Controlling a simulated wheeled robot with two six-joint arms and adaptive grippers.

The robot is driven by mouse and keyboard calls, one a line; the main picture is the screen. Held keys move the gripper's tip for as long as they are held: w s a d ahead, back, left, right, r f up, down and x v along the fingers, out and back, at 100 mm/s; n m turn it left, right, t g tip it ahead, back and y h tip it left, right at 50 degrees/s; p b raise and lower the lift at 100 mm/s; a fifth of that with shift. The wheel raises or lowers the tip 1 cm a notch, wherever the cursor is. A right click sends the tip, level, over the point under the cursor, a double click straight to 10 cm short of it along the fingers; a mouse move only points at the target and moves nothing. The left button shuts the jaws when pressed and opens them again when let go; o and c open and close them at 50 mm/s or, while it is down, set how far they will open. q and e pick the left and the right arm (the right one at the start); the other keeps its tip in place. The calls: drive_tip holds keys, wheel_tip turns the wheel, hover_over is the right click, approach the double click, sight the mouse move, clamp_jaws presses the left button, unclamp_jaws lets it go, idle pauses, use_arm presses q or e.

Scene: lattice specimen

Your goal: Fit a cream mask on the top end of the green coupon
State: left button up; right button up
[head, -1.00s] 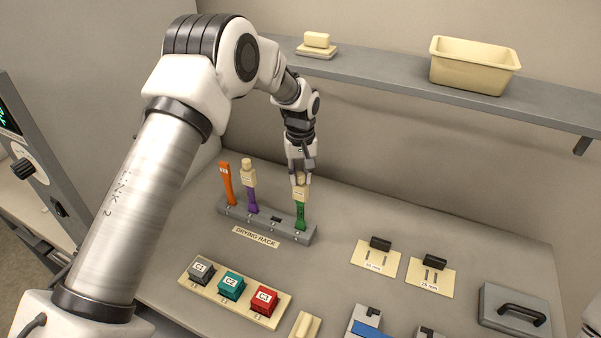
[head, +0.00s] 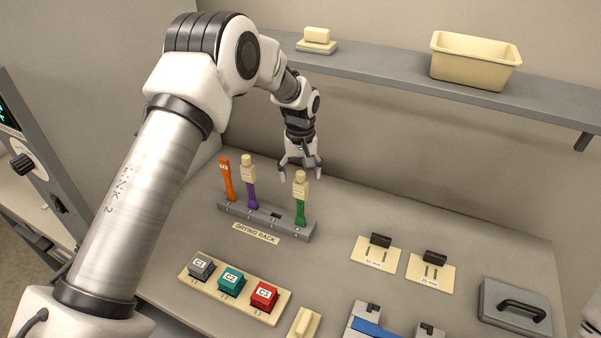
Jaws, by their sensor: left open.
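The green coupon (head: 300,213) stands upright in the right end of the grey drying rack (head: 266,221). A cream mask (head: 301,188) sits on its top end. My left gripper (head: 301,176) is open and empty, just above and behind the mask, with its fingers spread apart. A purple coupon (head: 252,195) stands in the same rack with another cream mask (head: 247,171) on its top. An orange coupon (head: 227,180) without a mask stands at the rack's left end. My right gripper is not in view.
A holder (head: 221,297) with grey, teal and red blocks lies in front of the rack. Two cream plates (head: 376,254) with black pieces lie to the right, beside a grey lidded box (head: 514,308). A shelf (head: 390,82) above bears a cream bin (head: 474,62).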

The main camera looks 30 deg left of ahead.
use_arm(q)
drive_tip(key=shift+r, duration=0.1)
wheel_tip(320, 180, up, 3)
drive_tip(key=shift+f+p, duration=0.15)
drive_tip(key=shift+p, duration=1)
drive_tip(key=shift+r, duration=1.05)
wheel_tip(320, 180, up, 12)
